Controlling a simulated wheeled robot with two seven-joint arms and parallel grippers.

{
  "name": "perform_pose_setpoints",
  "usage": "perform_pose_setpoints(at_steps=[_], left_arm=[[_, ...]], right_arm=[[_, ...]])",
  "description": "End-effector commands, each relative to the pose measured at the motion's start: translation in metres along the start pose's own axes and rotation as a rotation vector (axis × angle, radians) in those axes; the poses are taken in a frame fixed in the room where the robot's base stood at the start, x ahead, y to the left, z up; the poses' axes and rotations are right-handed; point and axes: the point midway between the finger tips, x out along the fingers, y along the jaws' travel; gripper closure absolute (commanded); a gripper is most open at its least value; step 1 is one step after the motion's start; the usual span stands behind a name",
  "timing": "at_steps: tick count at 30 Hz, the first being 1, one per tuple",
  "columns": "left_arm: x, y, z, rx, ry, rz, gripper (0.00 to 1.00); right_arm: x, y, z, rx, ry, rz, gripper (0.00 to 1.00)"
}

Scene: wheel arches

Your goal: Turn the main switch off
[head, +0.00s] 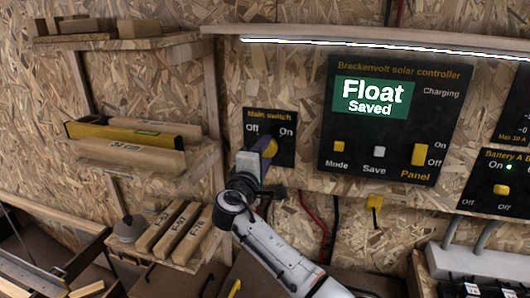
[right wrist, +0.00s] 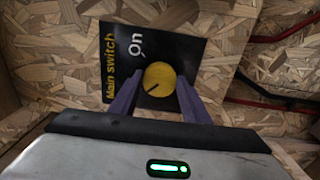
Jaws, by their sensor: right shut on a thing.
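The main switch is a black panel (head: 257,117) on the chipboard wall, marked Off on the left and On on the right. Its round yellow knob (head: 271,147) is partly hidden by my gripper in the head view. My right gripper (head: 266,152) is shut on the knob. In the right wrist view, the purple fingers (right wrist: 159,88) hold the yellow knob (right wrist: 159,75) from both sides. A dark mark on the knob points to the lower left there, away from the word On. The word Off is hidden in that view. My left gripper is not in view.
The solar controller (head: 390,165) reads "Float Saved" to the right. Shelves with wood blocks and a yellow level (head: 115,132) stand out at left. Red and black cables (head: 318,218) hang below the panels. A light strip (head: 390,46) runs above.

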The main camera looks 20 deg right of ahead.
Motion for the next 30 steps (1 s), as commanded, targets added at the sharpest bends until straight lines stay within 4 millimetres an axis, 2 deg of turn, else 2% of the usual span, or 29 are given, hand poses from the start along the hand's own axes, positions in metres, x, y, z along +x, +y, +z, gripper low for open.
perform_pose_setpoints(at_steps=[8,9,12,23,26,30], left_arm=[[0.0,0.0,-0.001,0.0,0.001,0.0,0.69],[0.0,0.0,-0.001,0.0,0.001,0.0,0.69],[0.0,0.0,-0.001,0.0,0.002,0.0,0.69],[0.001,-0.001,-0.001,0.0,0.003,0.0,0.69],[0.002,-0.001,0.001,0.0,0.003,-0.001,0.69],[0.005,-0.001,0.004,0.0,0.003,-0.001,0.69]], right_arm=[[0.0,-0.001,0.0,-0.006,0.0,-0.001,0.8],[0.0,-0.001,0.0,-0.006,0.0,-0.001,0.54],[0.0,-0.001,0.0,-0.005,0.0,-0.001,0.39],[-0.005,-0.001,-0.001,-0.002,0.001,0.0,0.39],[-0.017,-0.002,-0.001,0.0,0.003,-0.001,0.39],[-0.044,-0.003,-0.001,-0.001,0.004,-0.001,0.39]])
